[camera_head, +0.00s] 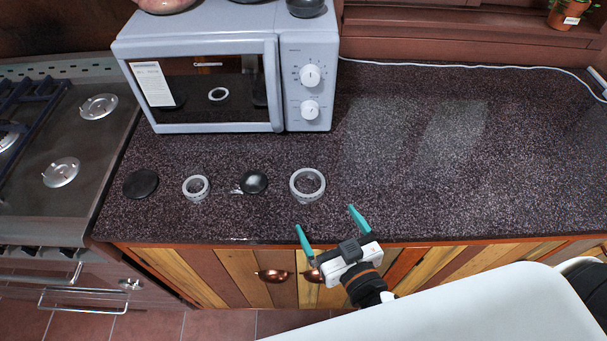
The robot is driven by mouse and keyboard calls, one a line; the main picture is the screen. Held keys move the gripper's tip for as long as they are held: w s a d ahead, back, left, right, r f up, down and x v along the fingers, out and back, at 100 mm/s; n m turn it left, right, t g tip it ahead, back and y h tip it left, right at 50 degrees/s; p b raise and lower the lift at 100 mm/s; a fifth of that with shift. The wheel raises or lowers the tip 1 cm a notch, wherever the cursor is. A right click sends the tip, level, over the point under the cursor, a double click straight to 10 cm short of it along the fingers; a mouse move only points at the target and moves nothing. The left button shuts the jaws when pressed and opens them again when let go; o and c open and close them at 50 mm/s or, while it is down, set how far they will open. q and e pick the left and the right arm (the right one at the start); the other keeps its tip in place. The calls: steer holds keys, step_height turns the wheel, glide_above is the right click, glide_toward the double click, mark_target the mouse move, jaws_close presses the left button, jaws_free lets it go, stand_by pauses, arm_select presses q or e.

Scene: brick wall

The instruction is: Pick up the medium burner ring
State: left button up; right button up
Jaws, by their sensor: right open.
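Two pale grey burner rings stand on the dark speckled countertop: a larger ring (308,198) in the middle and a smaller ring (196,196) to its left. No label shows which one is the medium ring. My right gripper (326,218) is open and empty, its two teal fingers spread at the counter's front edge. It is just in front of the larger ring and slightly to its right, apart from it. My left gripper is not in view.
A black disc (140,184) lies at the far left, and a dark cap (254,181) lies between the rings. A microwave (300,45) stands behind them. The gas stove (85,140) is at the left. The countertop (450,170) at the right is clear, with a white cable (440,66) along the wall.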

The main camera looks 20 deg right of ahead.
steer(key=p, duration=0.2)
glide_toward(302, 173)
steer(key=shift+a+f, duration=0.1)
steer(key=shift+f, duration=0.2)
steer(key=w+p, duration=0.1)
steer(key=w, duration=0.3)
steer(key=shift+w+a, duration=0.1)
steer(key=shift+w, duration=0.05)
steer(key=shift+w+f, duration=0.2)
steer(key=shift+w, duration=0.3)
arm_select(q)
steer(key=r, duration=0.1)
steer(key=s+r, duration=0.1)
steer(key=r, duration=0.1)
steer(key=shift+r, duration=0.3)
arm_select(e)
steer(key=c, duration=1.1)
